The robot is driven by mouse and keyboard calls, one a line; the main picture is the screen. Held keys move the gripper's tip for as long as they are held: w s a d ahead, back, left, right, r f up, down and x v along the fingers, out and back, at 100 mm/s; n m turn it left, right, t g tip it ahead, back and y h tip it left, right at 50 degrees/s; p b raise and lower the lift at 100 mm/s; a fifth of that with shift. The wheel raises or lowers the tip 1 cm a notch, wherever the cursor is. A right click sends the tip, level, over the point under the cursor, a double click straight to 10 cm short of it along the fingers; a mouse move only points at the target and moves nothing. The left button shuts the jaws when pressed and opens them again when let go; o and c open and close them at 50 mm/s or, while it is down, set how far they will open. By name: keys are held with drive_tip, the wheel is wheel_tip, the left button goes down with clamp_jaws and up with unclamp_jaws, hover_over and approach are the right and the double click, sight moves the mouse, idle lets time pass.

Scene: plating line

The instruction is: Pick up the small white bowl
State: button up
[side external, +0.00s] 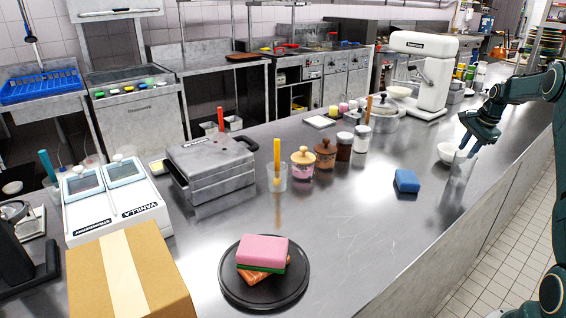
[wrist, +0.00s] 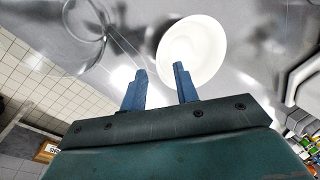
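The small white bowl (side external: 445,152) stands on the steel counter near its right edge. My gripper (side external: 467,149) points down just to the right of the bowl. In the wrist view the bowl (wrist: 196,46) lies beyond the fingers, and the tip of the right finger overlaps its near rim in the picture. My gripper (wrist: 159,72) is open, with a clear gap and nothing between its blue fingers. I cannot tell whether a finger touches the bowl.
A clear glass (side external: 460,170) stands close in front of the bowl and shows at upper left in the wrist view (wrist: 88,22). A blue sponge (side external: 407,181) lies to the left. A white stand mixer (side external: 432,75) stands behind. The counter's middle is mostly clear.

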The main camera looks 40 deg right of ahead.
sight(452, 156)
drive_tip(key=shift+x, duration=1.95)
drive_tip(key=shift+s, duration=0.1)
drive_tip(key=shift+c, duration=0.4)
clamp_jaws()
